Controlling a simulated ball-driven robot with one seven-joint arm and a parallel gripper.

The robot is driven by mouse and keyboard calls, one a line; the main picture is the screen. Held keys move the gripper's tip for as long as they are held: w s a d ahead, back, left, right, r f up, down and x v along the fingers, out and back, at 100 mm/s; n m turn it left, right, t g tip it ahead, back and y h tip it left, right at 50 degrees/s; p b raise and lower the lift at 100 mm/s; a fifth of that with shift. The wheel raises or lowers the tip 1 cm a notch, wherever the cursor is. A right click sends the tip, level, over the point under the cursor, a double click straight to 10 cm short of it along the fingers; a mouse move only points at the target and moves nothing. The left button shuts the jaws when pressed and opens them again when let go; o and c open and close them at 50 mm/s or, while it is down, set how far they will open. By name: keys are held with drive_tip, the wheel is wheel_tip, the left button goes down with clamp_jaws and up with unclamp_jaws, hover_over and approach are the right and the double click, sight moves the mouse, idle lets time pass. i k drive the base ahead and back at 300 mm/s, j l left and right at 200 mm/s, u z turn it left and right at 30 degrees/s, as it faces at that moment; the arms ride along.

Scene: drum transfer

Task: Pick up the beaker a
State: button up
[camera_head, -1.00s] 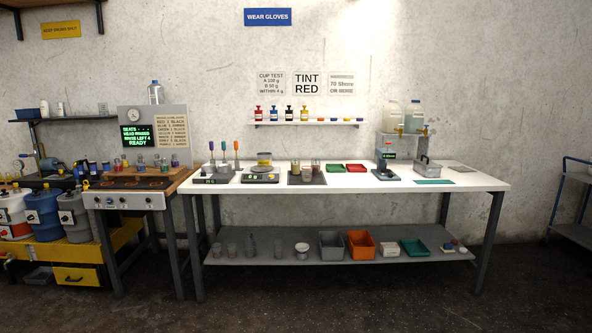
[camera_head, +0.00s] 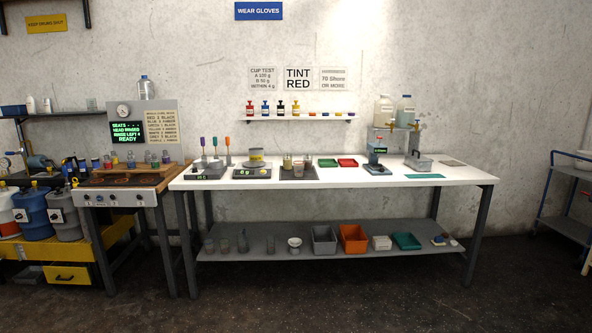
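Small clear cups or beakers stand on a dark tray (camera_head: 312,176) on the white workbench. One beaker (camera_head: 287,164) is at the tray's left side, with another cup (camera_head: 307,163) to its right. More clear vessels stand on the grey lower shelf, including a glass (camera_head: 224,245) near its left end. No letter is readable on any of them, so I cannot tell which is beaker a. My gripper is not in view.
The white workbench (camera_head: 450,174) also bears scales, a stirrer rack (camera_head: 208,171), red and green trays, and a dispenser (camera_head: 377,160). A control station (camera_head: 118,198) stands left, a blue-framed cart (camera_head: 575,170) right. The dark floor (camera_head: 380,300) in front is clear.

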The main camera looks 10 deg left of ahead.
sight(287, 158)
drive_tip(key=i+j+u, duration=0.8)
drive_tip(key=i, duration=0.15)
drive_tip(key=i+u, duration=0.45)
drive_tip(key=i+j, duration=0.1)
drive_tip(key=i, duration=1.85)
drive_tip(key=j+u, duration=0.05)
drive_tip(key=j, duration=0.05)
